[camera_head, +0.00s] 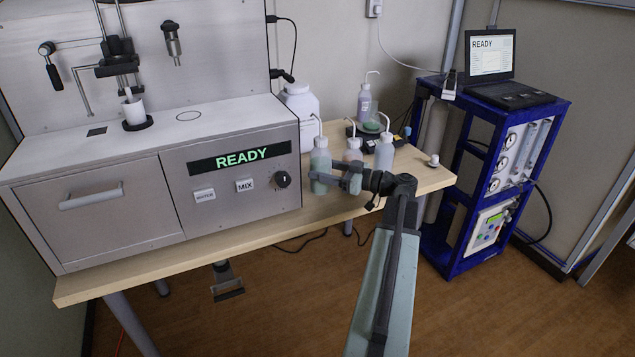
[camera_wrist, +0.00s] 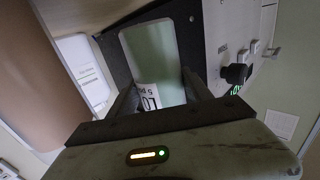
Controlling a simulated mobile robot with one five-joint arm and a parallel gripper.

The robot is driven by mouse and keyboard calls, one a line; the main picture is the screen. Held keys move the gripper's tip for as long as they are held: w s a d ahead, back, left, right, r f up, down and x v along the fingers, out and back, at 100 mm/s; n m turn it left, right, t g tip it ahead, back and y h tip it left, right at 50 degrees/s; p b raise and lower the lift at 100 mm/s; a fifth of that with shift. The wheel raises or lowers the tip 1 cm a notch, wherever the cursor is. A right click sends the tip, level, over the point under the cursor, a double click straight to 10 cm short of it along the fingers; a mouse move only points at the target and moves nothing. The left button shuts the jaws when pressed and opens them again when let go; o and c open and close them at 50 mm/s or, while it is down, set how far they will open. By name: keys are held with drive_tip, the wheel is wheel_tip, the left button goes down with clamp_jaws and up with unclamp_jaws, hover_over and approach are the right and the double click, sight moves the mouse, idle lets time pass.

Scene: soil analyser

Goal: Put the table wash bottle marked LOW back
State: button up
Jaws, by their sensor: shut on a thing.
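A wash bottle (camera_head: 320,160) with a greenish filling and a bent white spout is upright near the analyser's front right corner. My gripper (camera_head: 323,182) is shut on it, with the fingers on its lower part. In the wrist view the bottle (camera_wrist: 152,55) is between the two fingers (camera_wrist: 158,98), and its partly hidden label shows "LO". I cannot tell whether its base touches the table. A pinkish wash bottle (camera_head: 352,153) and a pale bluish one (camera_head: 384,153) stand to its right. My gripper partly hides the pinkish one.
The analyser (camera_head: 235,168) reads READY, with a knob (camera_head: 282,180) close to the held bottle. Behind are a large white jug (camera_head: 300,103), another wash bottle (camera_head: 364,104) and a small dish (camera_head: 373,127).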

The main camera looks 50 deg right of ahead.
drive_tip(key=shift+x, duration=1.05)
wheel_tip(320, 180, down, 4)
drive_tip(key=b, duration=0.4)
drive_tip(key=shift+s, duration=0.1)
drive_tip(key=shift+a+r, duration=0.1)
drive_tip(key=shift+r, duration=0.1)
drive_tip(key=shift+f, duration=0.2)
drive_tip(key=o, duration=1)
drive_tip(key=shift+r, duration=0.2)
drive_tip(key=v, duration=1.2)
drive_tip(key=shift+r, duration=0.1)
